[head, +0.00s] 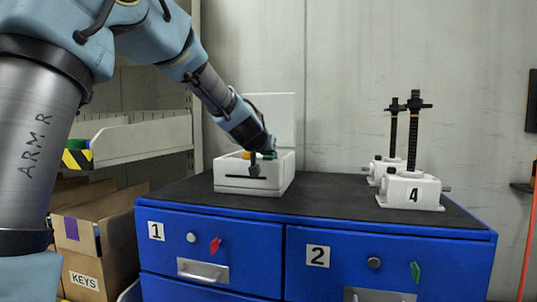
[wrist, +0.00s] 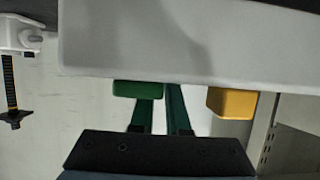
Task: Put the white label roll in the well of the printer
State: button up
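The printer (head: 231,183) is a white box with its lid (head: 273,118) raised, standing on the dark cabinet top. My gripper (head: 262,158) is low over the printer's open top, coming from the upper left. In the wrist view, the gripper's two green fingers (wrist: 163,98) show close together, and their tips pass out of sight behind a broad white surface (wrist: 190,45). A green block (wrist: 138,89) and a yellow block (wrist: 231,102) sit along that surface's edge. I cannot make out the white label roll in either view, nor whether the fingers hold it.
Two white screw jacks stand on the right of the cabinet top, the nearer one (head: 409,190) marked 4. The blue cabinet (head: 262,248) has numbered drawers. A shelf (head: 145,140) and cardboard boxes (head: 105,235) are at left. The black top between printer and jacks is clear.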

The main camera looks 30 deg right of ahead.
jog(key=o, duration=0.4)
jog(key=shift+r, duration=0.1)
jog(key=shift+r+p, duration=0.3)
jog(key=shift+p, duration=0.05)
jog(key=v, duration=1.2)
jog(key=shift+r+b, duration=0.2)
jog(key=shift+b, duration=0.15)
